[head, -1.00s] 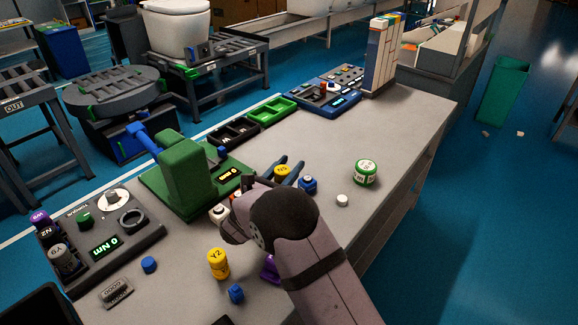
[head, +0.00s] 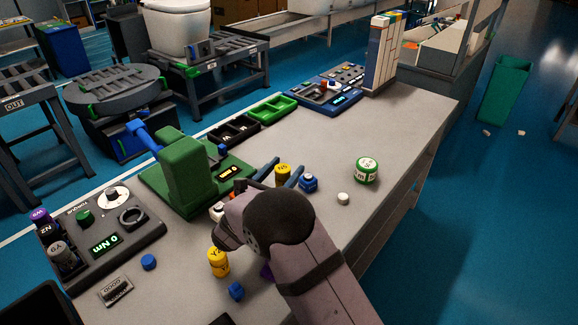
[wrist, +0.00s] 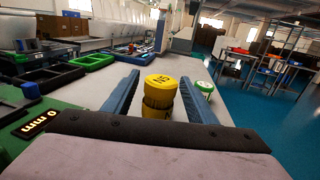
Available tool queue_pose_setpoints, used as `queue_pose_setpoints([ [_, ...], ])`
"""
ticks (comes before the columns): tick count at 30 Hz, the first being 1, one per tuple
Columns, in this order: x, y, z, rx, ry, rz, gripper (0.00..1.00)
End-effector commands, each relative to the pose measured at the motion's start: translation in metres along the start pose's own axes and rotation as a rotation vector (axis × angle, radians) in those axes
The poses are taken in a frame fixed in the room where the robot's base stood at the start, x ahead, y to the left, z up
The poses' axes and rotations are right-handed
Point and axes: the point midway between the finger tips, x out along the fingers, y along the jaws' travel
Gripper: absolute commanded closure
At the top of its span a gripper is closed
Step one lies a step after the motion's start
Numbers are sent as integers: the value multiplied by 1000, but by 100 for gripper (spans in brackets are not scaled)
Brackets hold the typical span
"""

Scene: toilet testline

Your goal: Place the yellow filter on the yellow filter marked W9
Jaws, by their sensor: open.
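A yellow filter (head: 283,172) stands upright on the bench. In the wrist view the yellow filter (wrist: 160,96) is between my two fingers, with a gap on each side and a dark band around its middle. The mark on its top is hard to read. My gripper (head: 283,170) is open, its blue fingers on either side of this filter; they also show in the wrist view (wrist: 157,92). A second yellow filter (head: 218,262), apparently marked Y2, stands nearer the front, left of my arm. I cannot make out a W9 mark on either yellow filter.
A green press (head: 187,175) stands left of my gripper. A blue-capped piece (head: 308,184), a white cap (head: 343,199) and a green-and-white filter (head: 367,170) are to the right. A torque station (head: 110,225) is at left. The bench's right side is mostly clear.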

Motion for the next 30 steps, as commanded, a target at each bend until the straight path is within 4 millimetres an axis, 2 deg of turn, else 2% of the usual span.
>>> queue_pose_setpoints([
  [9,-59,1,-1,1,-1,4,48],
  [15,-83,1,0,1,-1,1,48],
  [26,-92,0,0,1,0,-1,48],
  [30,-87,-11,-2,15,22,-31,48],
])
